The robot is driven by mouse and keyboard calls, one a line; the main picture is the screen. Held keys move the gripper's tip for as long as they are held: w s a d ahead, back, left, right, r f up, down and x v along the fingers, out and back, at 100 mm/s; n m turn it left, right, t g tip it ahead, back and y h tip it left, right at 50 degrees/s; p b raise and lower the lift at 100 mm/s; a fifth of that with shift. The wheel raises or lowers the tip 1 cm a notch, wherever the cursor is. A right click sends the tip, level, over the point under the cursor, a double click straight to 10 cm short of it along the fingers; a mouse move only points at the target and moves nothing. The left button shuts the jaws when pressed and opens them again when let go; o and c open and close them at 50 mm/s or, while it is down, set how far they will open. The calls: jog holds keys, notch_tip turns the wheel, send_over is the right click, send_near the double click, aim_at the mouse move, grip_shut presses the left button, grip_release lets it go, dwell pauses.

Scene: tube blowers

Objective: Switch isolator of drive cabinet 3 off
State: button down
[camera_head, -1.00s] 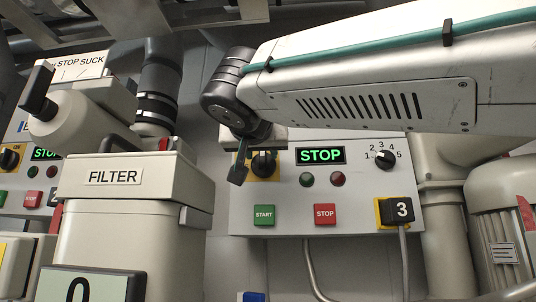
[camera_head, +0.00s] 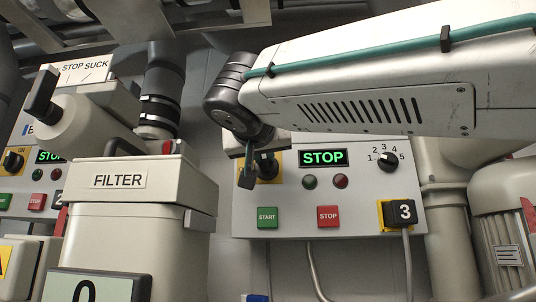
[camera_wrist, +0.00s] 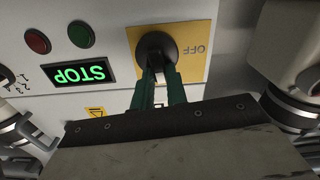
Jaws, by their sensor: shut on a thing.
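Drive cabinet 3 (camera_head: 345,222) is the grey panel right of centre in the head view, with a black "3" plug on it. Its isolator (camera_head: 268,166) is a black rotary knob on a yellow plate at the panel's upper left, partly hidden by my gripper (camera_head: 249,168). In the wrist view the knob (camera_wrist: 155,48) sits on the yellow plate, where "OFF" shows upside down. My gripper (camera_wrist: 158,76) is shut on the knob's handle, its two green fingers on either side of it. The display (camera_head: 323,158) reads STOP.
A green START button (camera_head: 267,217), red STOP button (camera_head: 329,216), two lamps and a numbered selector (camera_head: 387,161) are on the same panel. A FILTER housing (camera_head: 118,181) stands close on the left. Pipes and a motor (camera_head: 502,225) stand at the right.

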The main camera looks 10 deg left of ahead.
jog(key=shift+a+f+n, duration=0.25)
jog(key=shift+n, duration=2.5)
jog(key=shift+a+f+n, duration=0.2)
jog(key=shift+a+n, duration=0.05)
jog(key=shift+n, duration=2.45)
jog(key=shift+a+f+n, duration=0.25)
jog(key=shift+n, duration=2.5)
jog(key=c, duration=1.4)
grip_release()
jog(key=shift+f, duration=0.1)
